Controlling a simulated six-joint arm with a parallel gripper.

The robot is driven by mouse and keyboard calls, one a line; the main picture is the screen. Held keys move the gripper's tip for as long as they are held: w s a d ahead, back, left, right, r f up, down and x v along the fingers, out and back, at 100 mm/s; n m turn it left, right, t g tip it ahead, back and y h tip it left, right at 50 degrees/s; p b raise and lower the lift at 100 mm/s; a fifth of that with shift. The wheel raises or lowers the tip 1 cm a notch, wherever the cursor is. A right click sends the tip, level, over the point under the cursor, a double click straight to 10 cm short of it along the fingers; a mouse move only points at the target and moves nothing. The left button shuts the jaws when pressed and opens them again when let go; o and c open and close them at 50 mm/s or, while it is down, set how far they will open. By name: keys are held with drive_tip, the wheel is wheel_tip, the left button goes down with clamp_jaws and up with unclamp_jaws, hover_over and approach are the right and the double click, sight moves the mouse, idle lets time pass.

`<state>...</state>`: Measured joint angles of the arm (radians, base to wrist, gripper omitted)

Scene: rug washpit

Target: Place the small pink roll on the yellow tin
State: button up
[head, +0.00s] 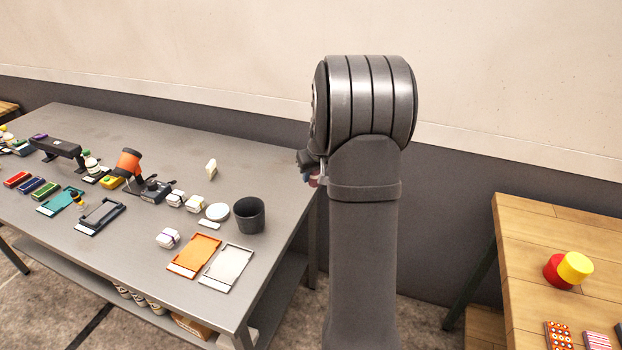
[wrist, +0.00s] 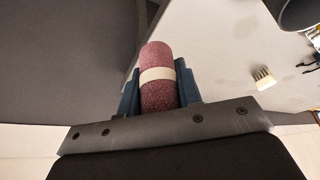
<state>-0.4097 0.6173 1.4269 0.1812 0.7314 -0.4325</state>
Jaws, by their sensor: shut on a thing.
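The small pink roll (wrist: 158,98), a dusky pink cylinder with a pale band round its middle, is between the two blue fingers of my gripper (wrist: 160,88) in the wrist view. My gripper is shut on it and holds it clear of the grey table. In the head view my arm hides most of the gripper, and only a bit of the roll (head: 314,181) shows at the arm's left side. The yellow tin (head: 575,267) is on the wooden table at the right, touching a red tin (head: 557,272). Its top looks bare.
The grey table (head: 190,150) at left holds a dark bin (head: 249,215), an orange tray (head: 194,255), a white tray (head: 228,266) and several small white blocks. Patterned flat pieces (head: 560,336) lie at the wooden table's (head: 520,240) front. A floor gap separates the tables.

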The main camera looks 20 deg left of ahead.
drive_tip(key=shift+d+r, duration=0.3)
drive_tip(key=shift+d, duration=0.15)
drive_tip(key=w+d+r+m+h, duration=0.1)
drive_tip(key=w+d+r+m, duration=0.15)
drive_tip(key=d, duration=1.15)
drive_tip(key=w+d+r+m+t+h, duration=0.1)
drive_tip(key=d+m, duration=0.2)
drive_tip(key=d, duration=1)
drive_tip(key=w+d+r+m+h, duration=0.1)
drive_tip(key=d+r+m, duration=0.15)
drive_tip(key=d, duration=1.15)
drive_tip(key=s+d+r+m+h, duration=0.1)
drive_tip(key=s+d+m, duration=0.2)
drive_tip(key=s+d, duration=0.6)
drive_tip(key=s+d+r+m+g+h, duration=0.1)
drive_tip(key=s+d+r+m, duration=0.2)
drive_tip(key=d, duration=1.1)
drive_tip(key=s+d+m+h, duration=0.1)
drive_tip(key=s+d+m, duration=0.2)
drive_tip(key=s+d, duration=0.65)
hover_over(584, 258)
drive_tip(key=s+a, duration=0.1)
drive_tip(key=f, duration=0.6)
drive_tip(key=shift+s+f, duration=0.2)
drive_tip(key=shift+f, duration=2.2)
